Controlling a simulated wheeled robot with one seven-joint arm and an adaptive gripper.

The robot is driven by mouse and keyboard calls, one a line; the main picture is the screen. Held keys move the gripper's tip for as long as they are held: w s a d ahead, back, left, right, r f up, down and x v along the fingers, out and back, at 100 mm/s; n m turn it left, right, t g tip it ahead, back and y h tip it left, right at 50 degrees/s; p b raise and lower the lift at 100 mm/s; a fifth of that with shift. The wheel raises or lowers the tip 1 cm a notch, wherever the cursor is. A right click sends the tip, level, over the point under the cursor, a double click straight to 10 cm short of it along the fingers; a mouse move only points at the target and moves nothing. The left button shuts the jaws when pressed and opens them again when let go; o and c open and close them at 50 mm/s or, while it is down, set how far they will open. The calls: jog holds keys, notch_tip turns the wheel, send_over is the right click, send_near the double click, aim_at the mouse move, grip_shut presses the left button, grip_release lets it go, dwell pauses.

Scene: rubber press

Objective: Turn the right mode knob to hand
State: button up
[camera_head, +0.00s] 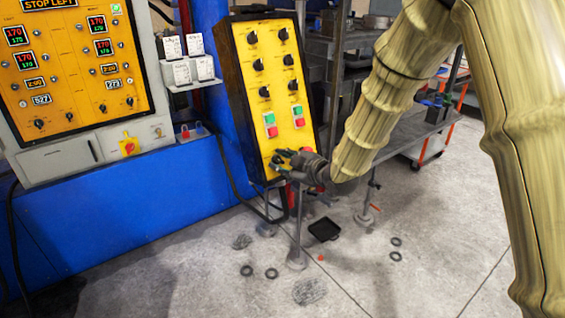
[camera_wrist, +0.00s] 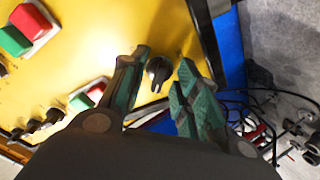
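The yellow control panel (camera_head: 262,75) stands upright in the middle, with two columns of black knobs and green and red buttons below them. My gripper (camera_head: 280,158) is at its lower part and hides what is behind it there. In the wrist view my gripper (camera_wrist: 166,60) is open, with one green-padded finger on each side of a black knob (camera_wrist: 158,72). The knob appears between the fingertips, with visible gaps to both. Its label is not readable, so I cannot tell which mode it points to.
A grey cabinet with a display panel (camera_head: 70,60) stands left. A metal table (camera_head: 408,135) stands right, behind my arm. A black tray (camera_head: 324,231) and several rings lie on the floor.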

jog(key=v, duration=1.1)
jog(key=shift+s, duration=0.2)
jog(key=shift+d, duration=0.15)
jog(key=s+d+f+m+g+h+p, duration=0.1)
jog(key=s+d+f+m+h, duration=0.3)
jog(key=f, duration=0.6)
jog(key=s+d+f+m+g, duration=0.25)
jog(key=s+f, duration=0.35)
jog(key=f, duration=0.4)
jog(key=s+d+f+m+g+h+p, duration=0.1)
jog(key=s+d+f+m+h, duration=0.1)
jog(key=s+f+m, duration=0.5)
jog(key=s+d+f+m+g+h, duration=0.1)
jog(key=s+d+f+g, duration=0.1)
jog(key=s+f, duration=0.3)
jog(key=s+d+f+m+g+h+p, duration=0.1)
jog(key=s+f, duration=0.4)
jog(key=s, duration=0.7)
jog(key=s+d+f+m+g+h, duration=0.1)
jog(key=s+d+f+g, duration=0.2)
jog(key=s, duration=0.6)
notch_tip(320, 180, down, 3)
jog(key=shift+d+r+m+g, duration=0.1)
jog(key=shift+d+m+g, duration=0.25)
jog(key=shift+d, duration=0.15)
